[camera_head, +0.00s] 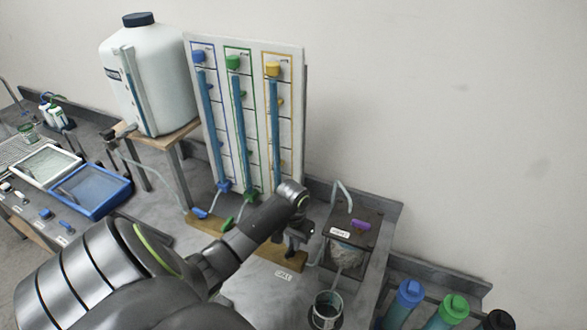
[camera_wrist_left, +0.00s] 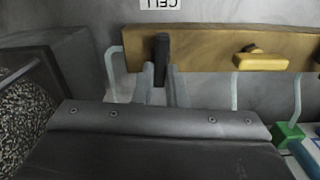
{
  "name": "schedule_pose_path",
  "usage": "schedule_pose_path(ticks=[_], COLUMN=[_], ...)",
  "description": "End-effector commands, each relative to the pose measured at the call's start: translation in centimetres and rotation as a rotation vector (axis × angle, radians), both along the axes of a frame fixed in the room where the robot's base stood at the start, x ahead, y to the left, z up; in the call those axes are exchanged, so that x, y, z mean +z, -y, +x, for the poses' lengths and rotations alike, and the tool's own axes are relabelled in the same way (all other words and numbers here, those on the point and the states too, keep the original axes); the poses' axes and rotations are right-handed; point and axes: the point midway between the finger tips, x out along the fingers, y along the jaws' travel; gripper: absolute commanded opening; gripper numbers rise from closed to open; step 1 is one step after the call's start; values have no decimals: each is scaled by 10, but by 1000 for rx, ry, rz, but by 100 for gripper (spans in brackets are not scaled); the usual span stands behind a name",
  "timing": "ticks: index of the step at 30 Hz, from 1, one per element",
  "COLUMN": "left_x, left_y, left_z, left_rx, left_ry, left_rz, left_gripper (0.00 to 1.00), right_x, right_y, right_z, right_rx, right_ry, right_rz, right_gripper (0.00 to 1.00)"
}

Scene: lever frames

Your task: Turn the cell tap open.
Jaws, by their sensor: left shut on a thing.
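The cell tap has a black lever (camera_wrist_left: 161,58) on a wooden board (camera_wrist_left: 205,43) in the left wrist view, near an upside-down "CELL" label. The lever stands upright in that picture, across the board. My left gripper (camera_wrist_left: 160,82) is at this lever and shut on it; its fingertips are narrow and partly hard to tell from the pale tubes. In the head view my left gripper (camera_head: 295,246) reaches down to the right end of the board (camera_head: 291,262), and my arm hides the lever there. The CELL label (camera_head: 283,276) lies in front. My right gripper is not in view.
A yellow tap lever (camera_wrist_left: 262,62) lies along the board beside the black one. Blue (camera_head: 200,213) and green (camera_head: 227,224) levers sit further left. A panel of tubes (camera_head: 297,120) stands behind. A box with a dark lid (camera_head: 368,212) stands close right, a cup (camera_head: 326,308) in front.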

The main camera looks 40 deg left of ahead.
Motion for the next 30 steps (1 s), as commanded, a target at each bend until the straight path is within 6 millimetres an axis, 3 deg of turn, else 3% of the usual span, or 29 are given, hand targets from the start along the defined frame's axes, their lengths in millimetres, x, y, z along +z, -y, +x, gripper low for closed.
schedule_pose_path(ticks=[9, 24, 25, 30], left_x=[-2, -2, -2, -1], left_y=[-1, -1, -1, -1], left_z=[-2, -2, -2, -2], left_rx=[105, 122, 122, 121], left_ry=[-4, -5, -5, -3], left_rz=[-2, -2, -2, -2], left_gripper=[0, 0, 14, 34], right_x=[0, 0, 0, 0], right_y=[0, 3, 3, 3], right_z=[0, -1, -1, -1], right_rx=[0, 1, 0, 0], right_ry=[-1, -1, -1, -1], right_rz=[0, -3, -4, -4], right_gripper=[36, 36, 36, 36])
